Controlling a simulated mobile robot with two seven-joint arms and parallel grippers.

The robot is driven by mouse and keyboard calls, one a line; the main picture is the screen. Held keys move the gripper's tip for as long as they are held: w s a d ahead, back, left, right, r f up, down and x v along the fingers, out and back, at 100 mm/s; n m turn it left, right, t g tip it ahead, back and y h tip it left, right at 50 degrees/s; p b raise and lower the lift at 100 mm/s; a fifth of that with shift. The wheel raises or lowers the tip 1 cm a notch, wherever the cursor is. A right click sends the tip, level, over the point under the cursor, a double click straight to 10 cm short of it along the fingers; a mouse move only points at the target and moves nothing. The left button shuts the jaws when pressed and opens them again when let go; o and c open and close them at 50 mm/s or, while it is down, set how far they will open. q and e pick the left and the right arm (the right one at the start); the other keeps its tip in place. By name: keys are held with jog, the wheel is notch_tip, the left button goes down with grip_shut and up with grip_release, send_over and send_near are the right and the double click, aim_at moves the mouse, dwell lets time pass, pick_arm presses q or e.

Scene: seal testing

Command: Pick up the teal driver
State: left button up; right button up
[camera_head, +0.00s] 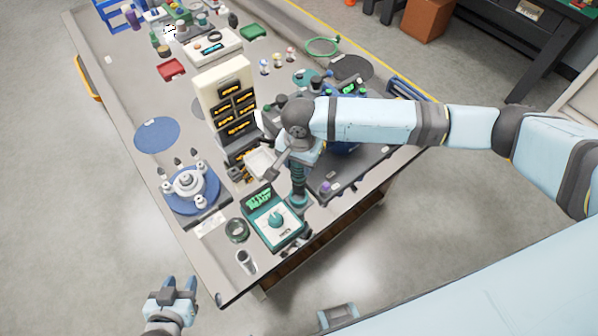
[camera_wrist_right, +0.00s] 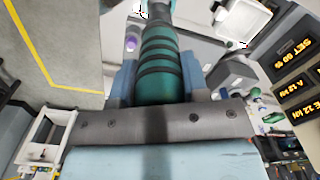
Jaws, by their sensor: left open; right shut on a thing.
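The teal driver (camera_head: 298,178) is upright near the right front part of the table, below my right wrist. In the right wrist view its ribbed teal handle with dark rings (camera_wrist_right: 160,68) lies between the two blue fingers of my right gripper (camera_wrist_right: 159,75). My right gripper is shut on that handle. In the head view my arm and wrist partly cover it, and I cannot tell whether the driver's lower end is clear of the surface below. My left gripper (camera_head: 180,286) is open and empty, in front of the table's left front edge over the floor.
A teal device with a dial (camera_head: 274,220) stands close beside the driver. A cream rack with orange displays (camera_head: 222,82) is behind it to the left. A blue round fixture (camera_head: 190,187) and a flat blue disc (camera_head: 157,135) lie further left. A small cup (camera_head: 246,262) stands near the front edge.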

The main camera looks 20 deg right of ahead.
notch_tip(320, 180, up, 14)
jog(key=shift+f, duration=0.25)
dwell(1.1)
